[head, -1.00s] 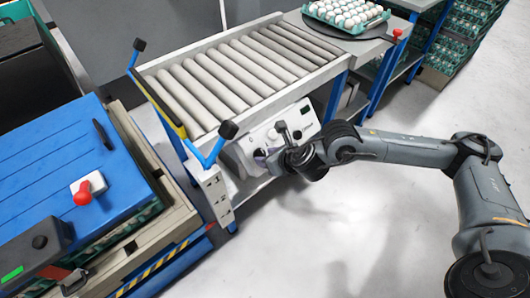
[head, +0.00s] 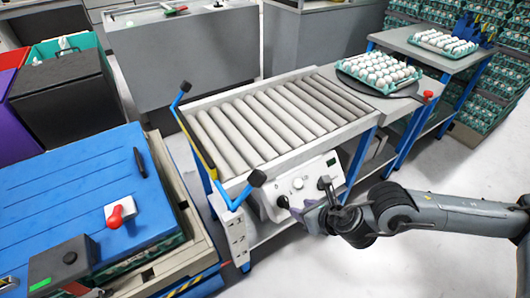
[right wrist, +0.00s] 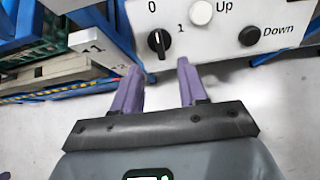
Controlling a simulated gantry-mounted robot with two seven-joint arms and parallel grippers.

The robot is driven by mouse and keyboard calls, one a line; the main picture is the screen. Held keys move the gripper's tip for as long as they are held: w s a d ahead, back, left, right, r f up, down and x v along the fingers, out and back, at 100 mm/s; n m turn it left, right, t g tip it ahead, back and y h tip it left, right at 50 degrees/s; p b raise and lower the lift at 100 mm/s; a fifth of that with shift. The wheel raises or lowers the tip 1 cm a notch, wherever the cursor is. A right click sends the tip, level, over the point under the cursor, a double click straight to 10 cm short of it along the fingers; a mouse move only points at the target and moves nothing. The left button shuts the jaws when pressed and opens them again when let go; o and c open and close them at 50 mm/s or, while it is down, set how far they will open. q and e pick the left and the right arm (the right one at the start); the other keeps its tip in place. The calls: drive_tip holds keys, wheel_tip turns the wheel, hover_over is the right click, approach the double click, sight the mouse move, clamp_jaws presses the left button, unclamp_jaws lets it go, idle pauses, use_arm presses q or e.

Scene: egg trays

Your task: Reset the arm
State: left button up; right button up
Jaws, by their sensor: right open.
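My right arm comes in from the right in the head view. Its gripper (head: 302,207) is in front of the white control panel (head: 325,172) under the roller conveyor. In the right wrist view the gripper's two purple fingers (right wrist: 158,82) are apart with nothing between them. Just beyond the fingertips is a black rotary knob (right wrist: 158,42) marked 0 and 1. The panel there also bears a white Up button (right wrist: 201,12) and a black Down button (right wrist: 249,36). My left gripper is not in view.
The roller conveyor (head: 187,112) has blue-armed side guides. A tray of eggs (head: 376,82) sits on the round dark plate, and another egg tray (head: 440,42) stands behind. A blue machine cover (head: 60,180) with a red knob (head: 117,214) is at left. Floor at lower right is clear.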

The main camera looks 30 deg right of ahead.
drive_tip(key=s+a+m+g+y+p, duration=0.1)
drive_tip(key=s+a+g+y+p, duration=0.1)
drive_tip(key=s+a+p, duration=0.4)
drive_tip(key=s+a+g+y+p, duration=0.15)
drive_tip(key=s+a+p, duration=0.3)
drive_tip(key=a, duration=0.45)
drive_tip(key=s+a+r+m+t+y+p, duration=0.1)
drive_tip(key=s+a+r+m+y+p, duration=0.1)
drive_tip(key=a+r+m+p, duration=0.55)
drive_tip(key=s+d+r+m+g+h+p, duration=0.1)
drive_tip(key=s+d+m+g+h+p, duration=0.15)
drive_tip(key=d+m, duration=0.75)
drive_tip(key=s+d+r+m+g+h+p, duration=0.1)
drive_tip(key=s+d+m+h+p, duration=0.25)
drive_tip(key=m, duration=1.25)
wheel_tip(320, 180, up, 38)
drive_tip(key=p, duration=3.7)
drive_tip(key=shift+w+r, duration=0.15)
drive_tip(key=shift+w, duration=0.3)
